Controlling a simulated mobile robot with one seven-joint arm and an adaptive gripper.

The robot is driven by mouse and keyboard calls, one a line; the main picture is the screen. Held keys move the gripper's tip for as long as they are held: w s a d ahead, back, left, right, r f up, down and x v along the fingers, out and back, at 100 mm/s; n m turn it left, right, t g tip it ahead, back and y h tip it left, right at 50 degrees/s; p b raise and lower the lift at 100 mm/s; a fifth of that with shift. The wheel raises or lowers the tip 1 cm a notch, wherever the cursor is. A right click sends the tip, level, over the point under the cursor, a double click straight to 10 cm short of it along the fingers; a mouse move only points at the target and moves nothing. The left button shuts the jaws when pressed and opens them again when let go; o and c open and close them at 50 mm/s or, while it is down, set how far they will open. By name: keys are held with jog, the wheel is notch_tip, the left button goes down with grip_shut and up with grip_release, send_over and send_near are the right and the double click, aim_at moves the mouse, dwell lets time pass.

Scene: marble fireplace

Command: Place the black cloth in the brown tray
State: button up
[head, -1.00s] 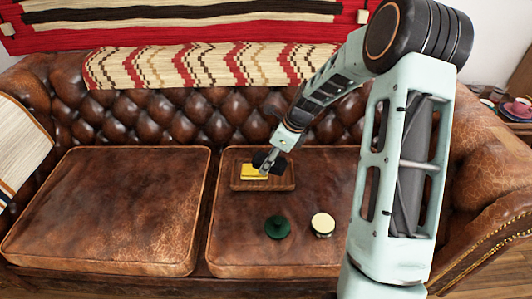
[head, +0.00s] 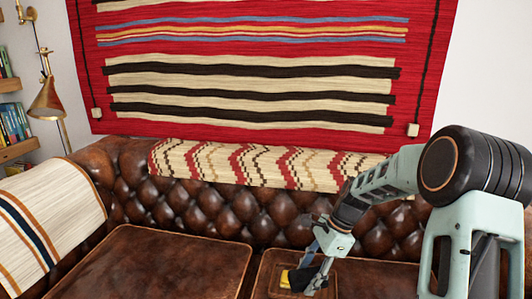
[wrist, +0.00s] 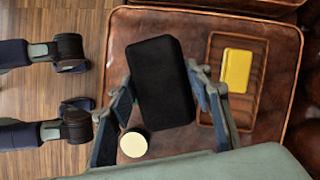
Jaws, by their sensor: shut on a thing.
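The black cloth (wrist: 160,82) shows in the wrist view as a flat black rectangle between the fingers of my gripper (wrist: 165,105). My gripper is shut on it. The brown tray (wrist: 258,100) lies on the sofa cushion just right of the cloth in the wrist view, with a yellow block (wrist: 237,70) in it. In the wrist view the cloth appears beside the tray, and its height above the cushion is hard to judge.
A round cream-topped item (wrist: 133,144) sits on the cushion near the left finger. The tufted sofa back (head: 225,205) rises behind, with a patterned blanket (head: 260,165) over it. The left cushion (head: 150,265) is clear.

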jog(key=r+n+g, duration=0.1)
jog(key=n, duration=0.1)
jog(key=s+r+n+h, duration=0.1)
jog(key=n, duration=0.2)
jog(key=s+r+n+g, duration=0.1)
jog(key=n, duration=0.1)
jog(key=shift+r+n+g+h, duration=0.3)
jog(key=shift+r+n+h, duration=0.1)
notch_tip(320, 180, up, 6)
jog(key=s+d+n+g+h, duration=0.1)
jog(key=s+d+n+h, duration=0.15)
jog(key=n, duration=0.55)
notch_tip(320, 180, up, 19)
jog(key=p, duration=2.8)
send_over(306, 284)
jog(key=s+d, duration=0.3)
jog(key=r+p, duration=0.2)
jog(key=p, duration=0.1)
jog(key=shift+s+r, duration=0.1)
jog(key=shift+s, duration=0.2)
jog(key=shift+a, duration=0.1)
